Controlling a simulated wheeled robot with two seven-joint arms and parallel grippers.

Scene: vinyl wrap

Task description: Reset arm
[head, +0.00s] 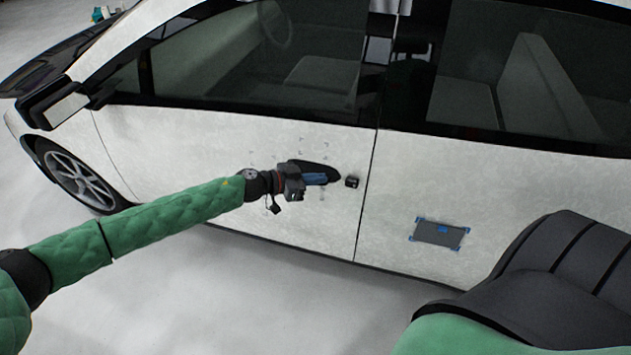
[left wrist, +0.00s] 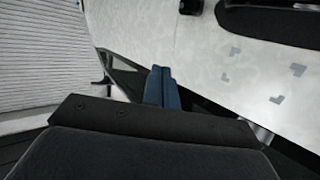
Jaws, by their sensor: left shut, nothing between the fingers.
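My left arm reaches in from the left in the head view, sleeved in green padding. Its gripper (head: 322,178) is in front of the white car door (head: 230,150), close to the dark door handle area. Its blue fingers are together with nothing between them. In the left wrist view the blue fingertips (left wrist: 163,74) lie side by side near the white door panel. I cannot tell whether they touch the door. My right gripper is not in view; a dark and green part of my body fills the lower right of the head view.
A grey rectangular patch with blue corners (head: 439,234) is on the rear door. Faint grey corner marks (left wrist: 276,99) show on the panel near my left gripper. A small black block (head: 352,182) is on the front door. The pale floor (head: 230,290) in front of the car is clear.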

